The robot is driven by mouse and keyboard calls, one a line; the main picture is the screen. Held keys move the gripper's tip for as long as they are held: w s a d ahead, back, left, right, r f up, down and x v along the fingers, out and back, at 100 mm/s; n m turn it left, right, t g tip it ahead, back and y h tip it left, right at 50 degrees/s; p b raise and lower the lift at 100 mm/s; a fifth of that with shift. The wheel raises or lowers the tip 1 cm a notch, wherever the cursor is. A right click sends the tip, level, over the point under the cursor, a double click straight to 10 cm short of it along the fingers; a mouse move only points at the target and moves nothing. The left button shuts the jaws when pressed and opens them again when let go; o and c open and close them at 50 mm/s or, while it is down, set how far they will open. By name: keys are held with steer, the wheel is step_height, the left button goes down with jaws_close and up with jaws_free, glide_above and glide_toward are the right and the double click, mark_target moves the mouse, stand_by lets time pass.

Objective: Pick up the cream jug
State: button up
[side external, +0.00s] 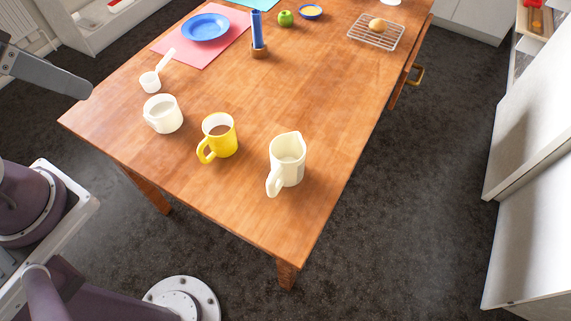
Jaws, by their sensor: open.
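The cream jug (289,160) stands upright near the front right corner of the wooden table (300,90). Its spout points away to the upper right and its handle faces the lower left. It is open at the top and looks empty. Nothing touches it. Parts of my arm show along the left edge, well apart from the jug. The gripper's fingertips cannot be seen.
A yellow mug (224,141) with brown contents stands left of the jug, and a cream mug (163,114) farther left. A white scoop (150,82), blue plate (205,27), blue holder (258,35), green apple (285,18) and wire rack (360,32) lie farther back.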

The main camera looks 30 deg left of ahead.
steer(key=shift+o, duration=1.2)
